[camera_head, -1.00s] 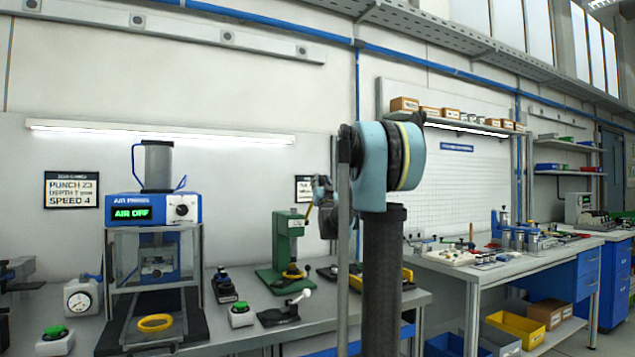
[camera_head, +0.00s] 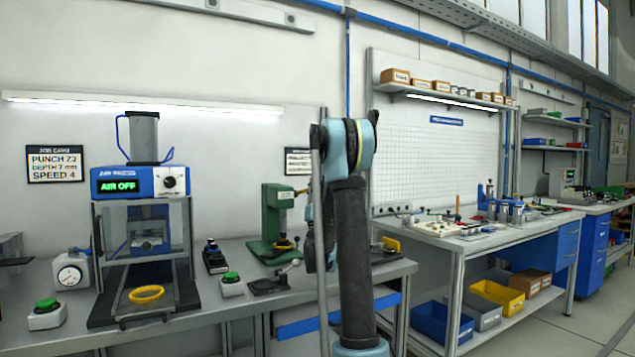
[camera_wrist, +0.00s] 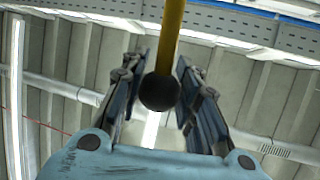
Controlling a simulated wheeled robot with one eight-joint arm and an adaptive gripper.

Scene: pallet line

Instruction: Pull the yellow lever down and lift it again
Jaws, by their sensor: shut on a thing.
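The yellow lever (camera_wrist: 172,35) shows in the wrist view as a yellow rod coming down from the top edge, ending in a round black knob (camera_wrist: 160,92). My gripper (camera_wrist: 161,72) has one finger on each side of the rod and knob and is shut on the lever. In the camera_head view, the green press (camera_head: 279,222) stands on the left bench, just left of my arm.
The left bench (camera_head: 225,303) also carries an air press (camera_head: 150,182), a yellow ring (camera_head: 147,294), a dial gauge (camera_head: 70,275) and green-button boxes. A second bench (camera_head: 470,243) with tools stands at right, with bins below. The floor (camera_head: 590,325) at lower right is clear.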

